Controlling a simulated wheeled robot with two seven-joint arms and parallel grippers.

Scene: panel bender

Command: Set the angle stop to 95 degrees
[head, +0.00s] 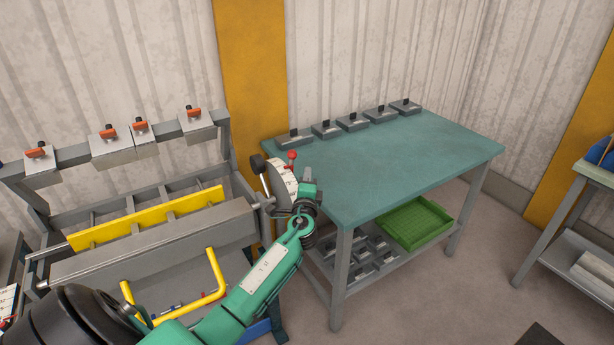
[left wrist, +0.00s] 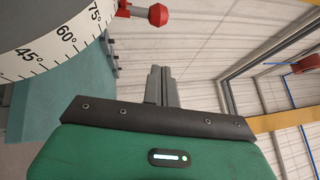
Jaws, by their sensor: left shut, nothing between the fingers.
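The angle stop's white dial (head: 283,182) is at the right end of the panel bender (head: 160,243). In the left wrist view the dial (left wrist: 48,38) fills the upper left, with marks 45, 60 and 75 degrees readable. A red knob (head: 292,155) stands at the dial's rim; in the left wrist view the knob (left wrist: 157,14) is just past the 75 mark. My left gripper (head: 307,174) is beside the dial on its right. Its fingers (left wrist: 161,72) are together and empty, apart from the knob. The 95 mark is out of sight. My right gripper does not show.
A black-knobbed lever (head: 257,164) rises left of the dial. A teal-topped table (head: 400,160) with several grey blocks stands right of the bender; a green crate (head: 414,222) sits on its lower shelf. A yellow bent handle (head: 215,275) sticks out at the bender's front.

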